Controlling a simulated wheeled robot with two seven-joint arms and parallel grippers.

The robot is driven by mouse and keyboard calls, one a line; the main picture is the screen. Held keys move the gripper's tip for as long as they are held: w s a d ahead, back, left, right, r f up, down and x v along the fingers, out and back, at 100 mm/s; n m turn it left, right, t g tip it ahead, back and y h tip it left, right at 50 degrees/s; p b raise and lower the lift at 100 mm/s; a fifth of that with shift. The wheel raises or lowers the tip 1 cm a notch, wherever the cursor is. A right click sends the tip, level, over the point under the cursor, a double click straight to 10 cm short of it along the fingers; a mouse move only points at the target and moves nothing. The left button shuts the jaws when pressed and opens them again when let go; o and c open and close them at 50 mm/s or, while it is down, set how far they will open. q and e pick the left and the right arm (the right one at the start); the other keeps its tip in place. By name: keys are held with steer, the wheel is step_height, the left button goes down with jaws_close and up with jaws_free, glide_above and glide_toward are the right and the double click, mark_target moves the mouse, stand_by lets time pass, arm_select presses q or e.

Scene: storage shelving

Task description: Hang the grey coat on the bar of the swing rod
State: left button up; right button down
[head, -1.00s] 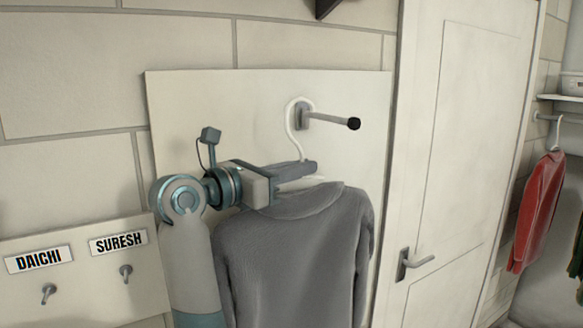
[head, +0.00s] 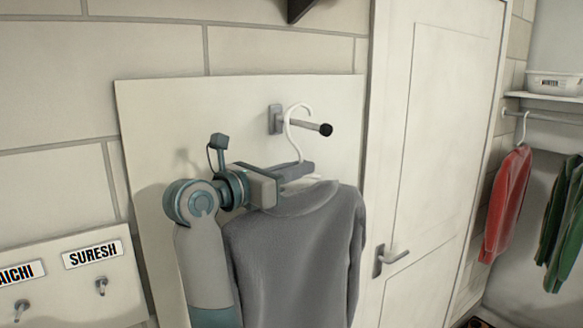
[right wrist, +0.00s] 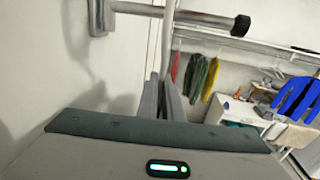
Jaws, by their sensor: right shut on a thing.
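The grey coat (head: 297,255) hangs upright on a white hanger (head: 288,130). My right gripper (head: 305,170) is shut on the hanger just below its hook, at the coat's collar. The swing rod (head: 300,126) is a short grey bar with a black end knob, sticking out from a white wall panel. In the head view the hanger's hook overlaps the rod near its middle; I cannot tell whether it rests on it. In the right wrist view the rod (right wrist: 170,14) runs across the top, and the gripper fingers (right wrist: 165,95) close around the hanger's stem. My left gripper is not in view.
A white door (head: 440,130) with a handle (head: 388,258) is right of the panel. A red garment (head: 507,205) and a green one hang on a rail farther right, under a shelf with a bin (head: 555,84). Name-labelled hooks (head: 100,287) are at lower left.

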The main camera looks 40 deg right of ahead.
steer(key=shift+d, duration=0.2)
steer(key=shift+f+b, duration=0.9)
steer(key=shift+b, duration=0.15)
steer(key=c, duration=1.8)
jaws_free()
steer(key=shift+c, duration=0.2)
steer(key=shift+s+f, duration=0.1)
steer(key=shift+f, duration=0.05)
steer(key=shift+a, duration=0.1)
